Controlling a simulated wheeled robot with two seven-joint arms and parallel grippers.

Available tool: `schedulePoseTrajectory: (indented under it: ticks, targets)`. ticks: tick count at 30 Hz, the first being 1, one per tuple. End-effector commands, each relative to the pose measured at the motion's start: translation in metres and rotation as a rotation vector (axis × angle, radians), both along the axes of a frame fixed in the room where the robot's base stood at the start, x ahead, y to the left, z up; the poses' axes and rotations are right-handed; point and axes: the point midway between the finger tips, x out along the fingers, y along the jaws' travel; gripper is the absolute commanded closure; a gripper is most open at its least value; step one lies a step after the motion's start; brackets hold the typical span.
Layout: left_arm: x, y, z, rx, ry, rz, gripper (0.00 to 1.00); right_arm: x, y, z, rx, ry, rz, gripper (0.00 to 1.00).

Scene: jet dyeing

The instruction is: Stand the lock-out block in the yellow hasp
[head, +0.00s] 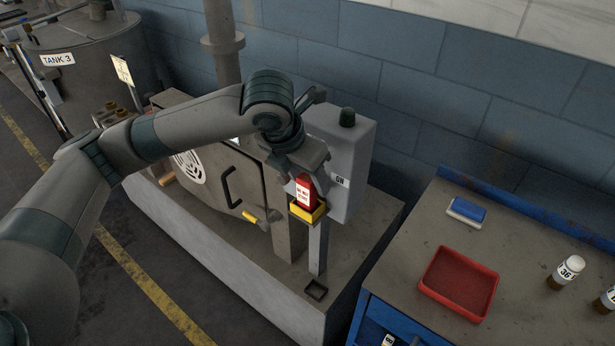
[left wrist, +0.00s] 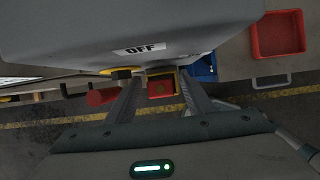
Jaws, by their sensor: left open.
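The red lock-out block (head: 305,190), with a white label on its face, stands upright in the yellow hasp (head: 308,213) on top of a grey post. In the left wrist view, red shows inside the yellow frame of the hasp (left wrist: 149,72), between my fingers. My left gripper (head: 307,178) is open, with its fingers spread on either side just above and around the block. I cannot tell whether a finger touches it. My arm comes over the machine from the left. My right gripper is not in view.
A grey switch box (head: 347,150) stands close behind the hasp. A grey machine door with a dark handle (head: 229,187) is to the left. On the right, a workbench (head: 400,262) holds a red tray (head: 430,288), a blue-and-white block (head: 466,211) and bottles (head: 566,272).

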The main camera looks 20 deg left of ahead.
Motion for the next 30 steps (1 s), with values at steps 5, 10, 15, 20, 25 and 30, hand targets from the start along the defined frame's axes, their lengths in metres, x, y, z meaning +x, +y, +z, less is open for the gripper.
schedulePoseTrajectory:
  ticks: [5,10,15,20,25,30]
  targets:
    - [-0.001,0.0,0.005,-0.001,-0.002,-0.001,0.52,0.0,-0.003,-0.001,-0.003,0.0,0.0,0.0]
    - [-0.006,0.002,0.02,-0.001,-0.003,0.0,0.52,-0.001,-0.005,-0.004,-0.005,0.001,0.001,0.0]
    - [-0.016,0.006,0.046,-0.001,-0.005,0.0,0.52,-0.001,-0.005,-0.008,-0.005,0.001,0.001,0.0]
    - [-0.026,0.01,0.073,-0.001,-0.006,0.0,0.52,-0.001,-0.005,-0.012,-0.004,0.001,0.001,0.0]
    - [-0.036,0.013,0.097,-0.001,-0.004,0.0,0.52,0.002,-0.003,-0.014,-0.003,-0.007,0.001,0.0]
    - [-0.041,0.015,0.11,0.0,-0.001,0.001,0.52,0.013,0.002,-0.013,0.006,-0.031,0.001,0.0]
